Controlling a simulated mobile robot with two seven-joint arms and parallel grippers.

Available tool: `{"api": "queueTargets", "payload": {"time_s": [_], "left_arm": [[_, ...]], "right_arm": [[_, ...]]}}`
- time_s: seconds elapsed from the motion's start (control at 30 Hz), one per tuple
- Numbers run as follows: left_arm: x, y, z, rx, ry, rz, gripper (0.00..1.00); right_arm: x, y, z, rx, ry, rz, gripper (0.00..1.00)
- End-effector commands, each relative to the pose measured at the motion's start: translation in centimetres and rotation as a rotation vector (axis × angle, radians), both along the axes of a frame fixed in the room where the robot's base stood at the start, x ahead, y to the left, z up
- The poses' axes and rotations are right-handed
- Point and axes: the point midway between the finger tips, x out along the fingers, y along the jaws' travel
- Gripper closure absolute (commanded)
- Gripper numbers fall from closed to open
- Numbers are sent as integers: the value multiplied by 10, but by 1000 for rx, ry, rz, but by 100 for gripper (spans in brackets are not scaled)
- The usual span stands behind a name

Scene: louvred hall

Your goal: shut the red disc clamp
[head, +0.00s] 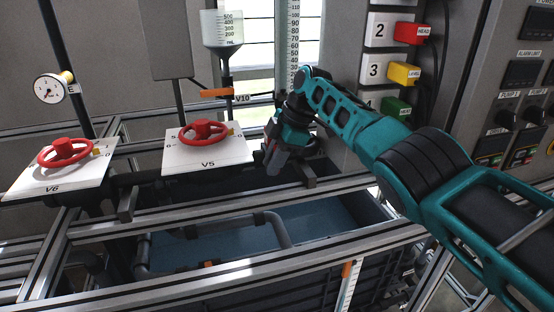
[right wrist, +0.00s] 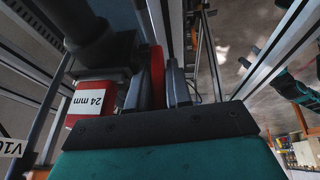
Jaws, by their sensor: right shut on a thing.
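The red disc clamp (right wrist: 157,75) shows in the right wrist view as a narrow red disc edge-on, between the two dark fingers. My right gripper (right wrist: 160,92) is shut on it. A red block marked "24 mm" (right wrist: 90,104) sits just left of the fingers, under a dark pipe fitting. In the head view my right gripper (head: 272,155) is right of the V5 plate, its fingers pointing down and left. There the clamp is hidden behind the gripper. How far the disc is turned cannot be told. My left gripper is not in view.
Red handwheels V5 (head: 203,132) and V6 (head: 66,151) stand on white plates to the left. An orange lever (head: 217,92) marked V10 is behind, below a measuring funnel (head: 222,35). Metal rails (head: 150,235) cross in front of a blue-lined tank (head: 240,235).

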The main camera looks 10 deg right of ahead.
Motion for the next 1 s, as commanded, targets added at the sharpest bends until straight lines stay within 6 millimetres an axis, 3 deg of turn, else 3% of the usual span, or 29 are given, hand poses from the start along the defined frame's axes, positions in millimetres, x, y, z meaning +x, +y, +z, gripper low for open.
{"api": "queueTargets", "payload": {"time_s": [0.4,0.43,0.5,1.0], "left_arm": [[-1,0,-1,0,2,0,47],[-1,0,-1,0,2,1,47],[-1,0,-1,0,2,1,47],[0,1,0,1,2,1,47]], "right_arm": [[-1,1,-2,-2,9,-1,100],[-1,1,-2,-2,9,-1,79],[-1,1,-2,-2,9,-1,74],[0,-1,-1,0,-1,-1,74]]}}
